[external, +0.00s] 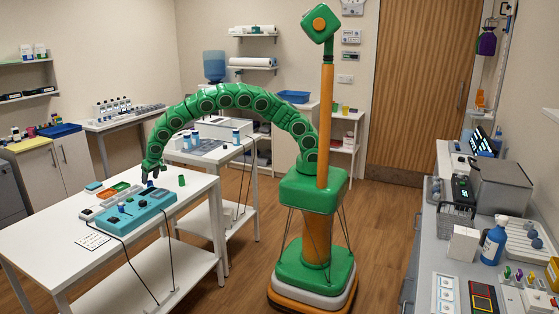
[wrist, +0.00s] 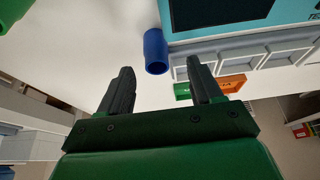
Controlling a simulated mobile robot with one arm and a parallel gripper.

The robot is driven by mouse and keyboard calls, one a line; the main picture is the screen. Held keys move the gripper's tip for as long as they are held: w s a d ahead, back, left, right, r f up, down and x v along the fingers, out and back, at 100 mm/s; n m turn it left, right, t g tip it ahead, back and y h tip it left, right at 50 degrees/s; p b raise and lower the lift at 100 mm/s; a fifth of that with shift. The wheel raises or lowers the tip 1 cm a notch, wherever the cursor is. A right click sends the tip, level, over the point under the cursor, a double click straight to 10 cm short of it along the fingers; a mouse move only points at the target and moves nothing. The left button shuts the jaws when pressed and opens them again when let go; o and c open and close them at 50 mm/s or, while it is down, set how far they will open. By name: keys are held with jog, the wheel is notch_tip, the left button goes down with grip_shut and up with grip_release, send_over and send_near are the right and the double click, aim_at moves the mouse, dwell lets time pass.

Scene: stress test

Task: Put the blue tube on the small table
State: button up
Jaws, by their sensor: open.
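The blue tube (wrist: 155,52) stands on the white table (external: 40,222) beside a teal device. In the wrist view it is just beyond my fingertips, roughly in line with the gap between them. My gripper (wrist: 160,78) is open with nothing between its fingers. In the external view my gripper (external: 148,178) reaches down over the white table, and the blue tube (external: 150,184) shows only as a small spot below it.
The teal device (external: 140,211) is close to the blue tube. A green tube (external: 182,180) stands to its right. Coloured trays (external: 112,188) lie to the left. A second white table (external: 205,160) with bottles stands behind. A cluttered counter (external: 425,262) runs along the right.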

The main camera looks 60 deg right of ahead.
aim_at(150, 184)
jog(key=shift+d+x, duration=0.2)
jog(key=shift+x, duration=2.3)
jog(key=shift+s, duration=0.1)
grip_shut()
jog(key=shift+r, duration=0.1)
